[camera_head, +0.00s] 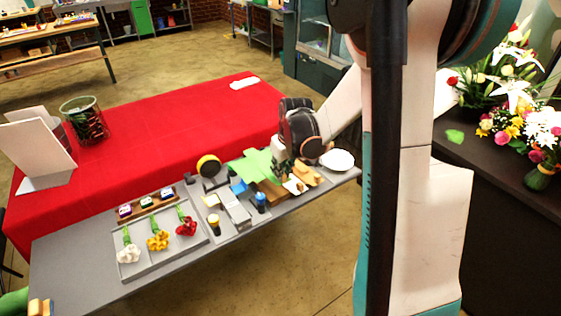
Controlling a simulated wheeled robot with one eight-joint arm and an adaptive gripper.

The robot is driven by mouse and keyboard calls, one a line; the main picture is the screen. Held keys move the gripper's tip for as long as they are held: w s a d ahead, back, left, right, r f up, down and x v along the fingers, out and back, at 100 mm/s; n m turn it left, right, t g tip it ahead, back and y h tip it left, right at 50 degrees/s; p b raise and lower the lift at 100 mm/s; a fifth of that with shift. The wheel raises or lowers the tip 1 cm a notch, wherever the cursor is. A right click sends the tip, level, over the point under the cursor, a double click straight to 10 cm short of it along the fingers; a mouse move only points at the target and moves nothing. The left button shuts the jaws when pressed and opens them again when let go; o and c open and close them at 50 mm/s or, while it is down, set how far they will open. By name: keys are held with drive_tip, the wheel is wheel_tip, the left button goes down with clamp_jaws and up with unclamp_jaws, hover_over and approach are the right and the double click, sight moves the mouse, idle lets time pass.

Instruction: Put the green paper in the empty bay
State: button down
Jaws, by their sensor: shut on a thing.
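A flat sheet of green paper (254,163) shows at the far right part of the grey table (75,268), beside brown pieces. My gripper (281,170) is at the right edge of this sheet, low over the table and partly hidden by my own wrist. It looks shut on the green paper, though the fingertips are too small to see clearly. A grey holder (235,209) stands left of the brown pieces (270,191). I cannot tell which bay is empty.
A grey tray (158,262) holds white, yellow and red flowers. A black and yellow roll (208,165), blue-capped bottles (260,202) and a white bowl (338,160) stand nearby. A red-covered table (150,130) lies behind. Bouquets (520,130) stand on a dark counter at right.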

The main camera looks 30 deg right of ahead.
drive_tip(key=shift+s+f+b+x, duration=0.1)
drive_tip(key=shift+s+b+x, duration=0.2)
drive_tip(key=shift+b+x, duration=0.9)
drive_tip(key=shift+s+f+b+x, duration=0.1)
drive_tip(key=shift+s+b+x, duration=0.25)
drive_tip(key=shift+b+x, duration=0.8)
drive_tip(key=shift+s+f+b+x, duration=0.1)
drive_tip(key=shift+s+b+x, duration=0.4)
drive_tip(key=shift+x, duration=1.15)
drive_tip(key=shift+w+f+b, duration=0.15)
drive_tip(key=shift+w+b, duration=0.05)
drive_tip(key=shift+b, duration=0.35)
drive_tip(key=c, duration=1.1)
unclamp_jaws()
drive_tip(key=shift+w+r+p+v, duration=0.1)
drive_tip(key=shift+w+p+v, duration=0.2)
drive_tip(key=shift+p+v, duration=0.7)
drive_tip(key=shift+w+r+p+v, duration=0.1)
drive_tip(key=shift+w+p+v, duration=0.3)
drive_tip(key=shift+v, duration=0.9)
drive_tip(key=shift+w+p+v, duration=0.15)
drive_tip(key=shift+p+v, duration=0.8)
drive_tip(key=shift+v, duration=0.2)
drive_tip(key=shift+a, duration=0.1)
